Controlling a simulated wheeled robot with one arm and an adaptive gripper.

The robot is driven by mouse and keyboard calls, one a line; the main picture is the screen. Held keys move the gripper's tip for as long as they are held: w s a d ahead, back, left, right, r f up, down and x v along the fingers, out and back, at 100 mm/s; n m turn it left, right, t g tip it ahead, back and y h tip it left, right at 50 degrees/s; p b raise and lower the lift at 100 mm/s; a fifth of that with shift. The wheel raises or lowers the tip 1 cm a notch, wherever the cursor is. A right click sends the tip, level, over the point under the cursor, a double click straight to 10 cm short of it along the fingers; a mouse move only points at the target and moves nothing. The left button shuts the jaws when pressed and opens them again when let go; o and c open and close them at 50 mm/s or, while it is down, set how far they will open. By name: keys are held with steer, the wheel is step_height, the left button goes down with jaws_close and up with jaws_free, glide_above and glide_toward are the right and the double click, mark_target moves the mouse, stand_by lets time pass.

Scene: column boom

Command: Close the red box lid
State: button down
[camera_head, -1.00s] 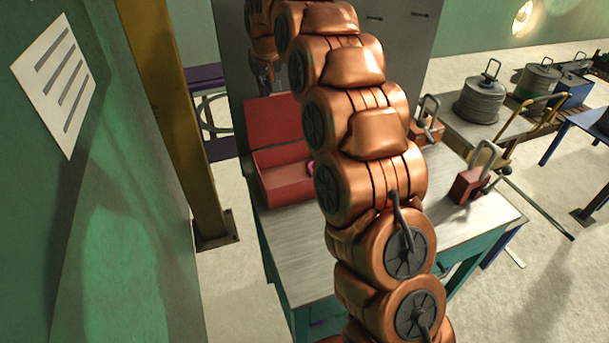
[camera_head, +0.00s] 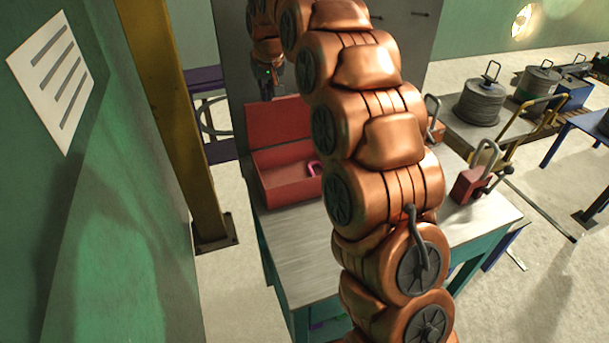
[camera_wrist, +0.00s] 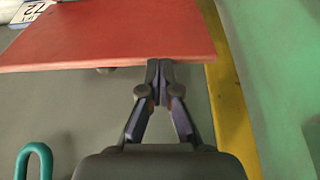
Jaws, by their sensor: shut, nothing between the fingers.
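The red box (camera_head: 284,189) stands on the workbench, and its red lid (camera_head: 278,122) is raised upright at the back. My gripper (camera_head: 272,93) shows small above the lid's top edge, left of my copper arm. In the wrist view the lid is a flat red panel (camera_wrist: 115,38). My gripper (camera_wrist: 160,64) is shut and empty, its fingertips overlapping the lid's edge near its right corner in the picture. I cannot tell whether they touch it. My arm hides part of the box's right side.
A pink shackle (camera_head: 315,168) shows at the box's right end. A red padlock (camera_head: 468,186) stands on the right of the workbench (camera_head: 300,245). A yellow post (camera_head: 180,130) rises to the left. A grey panel stands behind the box. The bench front is clear.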

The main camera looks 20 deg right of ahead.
steer(key=shift+s+f+b, duration=0.45)
steer(key=shift+s+f, duration=0.05)
steer(key=shift+s, duration=0.25)
steer(key=shift+s+f+b, duration=0.4)
steer(key=shift+s+f, duration=0.05)
steer(key=shift+s, duration=0.3)
steer(key=shift+r, duration=0.1)
step_height(320, 180, up, 7)
steer(key=p, duration=0.2)
steer(key=shift+w, duration=0.2)
stand_by(1.3)
steer(key=s+f+g, duration=0.2)
steer(key=s+f, duration=0.3)
steer(key=s, duration=1.1)
steer(key=s+f+g, duration=0.2)
steer(key=s+f, duration=0.3)
steer(key=s, duration=1.1)
steer(key=s+f+g, duration=0.2)
steer(key=s+f, duration=0.3)
steer(key=s, duration=1.2)
steer(key=shift+f, duration=0.35)
